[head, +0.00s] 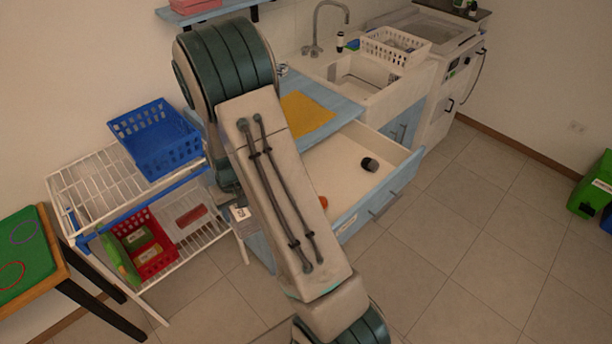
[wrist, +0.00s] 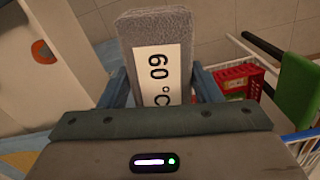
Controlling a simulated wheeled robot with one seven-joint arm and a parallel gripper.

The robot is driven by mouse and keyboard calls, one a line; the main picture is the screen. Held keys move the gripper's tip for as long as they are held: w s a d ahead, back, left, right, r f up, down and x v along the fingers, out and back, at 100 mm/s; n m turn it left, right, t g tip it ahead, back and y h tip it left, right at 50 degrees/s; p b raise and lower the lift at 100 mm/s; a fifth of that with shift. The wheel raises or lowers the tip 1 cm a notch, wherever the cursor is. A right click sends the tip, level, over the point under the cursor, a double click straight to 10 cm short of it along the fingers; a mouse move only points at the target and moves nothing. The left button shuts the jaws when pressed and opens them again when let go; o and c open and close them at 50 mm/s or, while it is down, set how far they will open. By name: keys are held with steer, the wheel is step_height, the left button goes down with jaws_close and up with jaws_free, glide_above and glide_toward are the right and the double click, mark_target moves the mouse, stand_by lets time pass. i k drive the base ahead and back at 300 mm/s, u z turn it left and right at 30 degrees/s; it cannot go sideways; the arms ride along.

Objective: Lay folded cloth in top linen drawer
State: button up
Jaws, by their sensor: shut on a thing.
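The folded cloth (wrist: 158,25) is a grey block with a white "60 °C" label, upright between the fingers of my gripper (wrist: 160,88). My gripper is shut on it. In the head view my arm hides most of the gripper; a small white label with dark print (head: 240,213) shows left of the arm, seemingly the cloth's. The top drawer (head: 395,183) is pulled out below the blue counter, pale inside with a blue front. An orange round item (head: 323,202) and a dark cylinder (head: 370,164) lie in it. In the wrist view the drawer lies left of the cloth.
A yellow cloth (head: 305,115) lies on the counter by the sink (head: 368,82). A white wire rack (head: 90,190) at left bears a blue basket (head: 155,140) and a red basket (head: 150,247). The floor right of the drawer is clear.

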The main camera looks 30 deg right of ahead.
mark_target(346, 189)
steer(key=k, duration=0.35)
steer(key=z, duration=2.3)
steer(key=i, duration=1.35)
steer(key=u, duration=2.05)
